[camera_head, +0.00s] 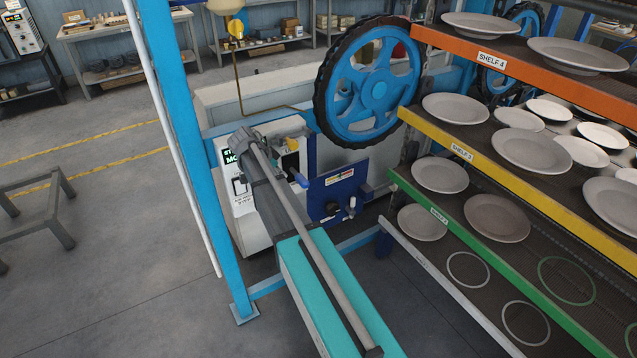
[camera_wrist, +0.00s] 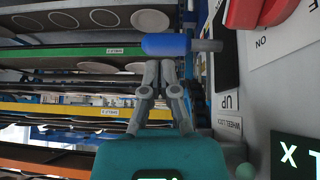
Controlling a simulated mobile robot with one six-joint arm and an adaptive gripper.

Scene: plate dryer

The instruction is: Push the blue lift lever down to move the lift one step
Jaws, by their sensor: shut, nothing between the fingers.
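The blue lift lever (camera_wrist: 166,45) is a blue cylindrical grip on a grey shaft that runs to the control panel at the right of the wrist view. In the head view a blue handle (camera_head: 301,180) sticks out beside the white control box. My gripper (camera_wrist: 160,64) is shut and empty. Its fingertips are at the blue grip, just under it in the wrist view, which shows the shelves upside down. I cannot tell whether they touch the grip. In the head view my arm hides the fingers and part of the control box.
The white control box (camera_head: 242,218) has a green-lit display. A red knob (camera_wrist: 262,12) is close to the lever in the wrist view. A large blue wheel (camera_head: 375,88) stands behind. Plates fill the upper shelves (camera_head: 470,150) at the right. Open floor is at the left.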

